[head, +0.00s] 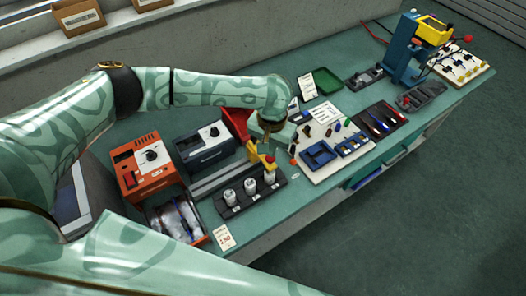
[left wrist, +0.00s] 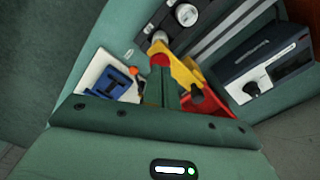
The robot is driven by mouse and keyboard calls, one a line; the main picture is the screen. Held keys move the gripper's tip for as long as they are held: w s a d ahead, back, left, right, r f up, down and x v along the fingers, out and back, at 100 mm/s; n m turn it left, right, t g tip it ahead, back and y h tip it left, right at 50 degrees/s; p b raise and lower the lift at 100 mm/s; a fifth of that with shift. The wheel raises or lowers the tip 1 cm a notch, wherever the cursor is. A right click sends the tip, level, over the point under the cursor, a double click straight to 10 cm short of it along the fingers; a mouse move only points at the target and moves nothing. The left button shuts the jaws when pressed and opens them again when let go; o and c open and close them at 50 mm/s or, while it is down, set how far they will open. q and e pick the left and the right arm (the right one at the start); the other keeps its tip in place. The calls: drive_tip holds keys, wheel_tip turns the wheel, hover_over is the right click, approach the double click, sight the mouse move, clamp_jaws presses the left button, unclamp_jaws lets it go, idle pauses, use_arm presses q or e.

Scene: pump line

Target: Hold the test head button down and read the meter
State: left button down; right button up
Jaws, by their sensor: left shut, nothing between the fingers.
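My left gripper (head: 265,138) is shut and empty, reaching down over the test head near the middle of the bench. The test head is a yellow arm (head: 254,152) with a red button (head: 270,158). In the left wrist view, the closed fingertips (left wrist: 164,76) lie over or right beside the red button (left wrist: 159,60), and the yellow arm (left wrist: 184,74) runs alongside. I cannot tell whether they touch or press the button. Two boxes with dials, one orange (head: 130,180) and one dark grey (head: 185,152), stand to the left; no reading is legible. My right gripper is out of view.
A dark rack with several white-topped cylinders (head: 247,202) stands in front of the test head. A red bin (head: 234,122) is behind it. A white board with blue trays (head: 318,177) lies to the right. A blue-and-yellow press (head: 405,62) stands at the far end.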

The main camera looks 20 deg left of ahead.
use_arm(q)
drive_tip(key=shift+f, duration=1.3)
idle(0.9)
drive_tip(key=shift+s+p, duration=0.1)
drive_tip(key=shift+p, duration=0.35)
idle(0.9)
wheel_tip(320, 180, up, 7)
drive_tip(key=p, duration=0.9)
drive_tip(key=shift+p, duration=0.4)
idle(0.4)
